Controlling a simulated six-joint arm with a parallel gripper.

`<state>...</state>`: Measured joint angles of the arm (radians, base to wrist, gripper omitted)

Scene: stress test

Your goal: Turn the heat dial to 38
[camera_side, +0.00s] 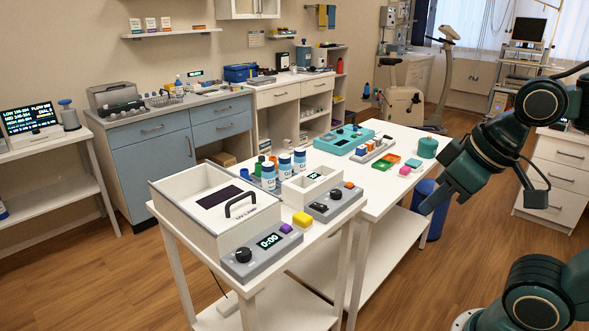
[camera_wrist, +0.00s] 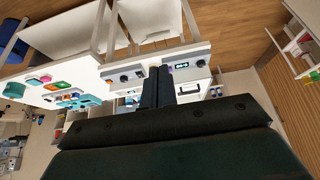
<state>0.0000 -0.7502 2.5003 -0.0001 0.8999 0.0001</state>
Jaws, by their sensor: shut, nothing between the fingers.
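Two devices with dials stand on the near white table; I cannot read which dial is for heat. The front one, a white box marked UV LAMP, has a grey panel (camera_side: 262,262) with a black knob (camera_side: 243,254) and a display reading 0:00.
The farther table holds a teal case (camera_side: 343,140), coloured trays (camera_side: 390,160) and a teal round container (camera_side: 428,147). A blue bin (camera_side: 433,225) stands beyond my gripper. Open space lies in front of the tables.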

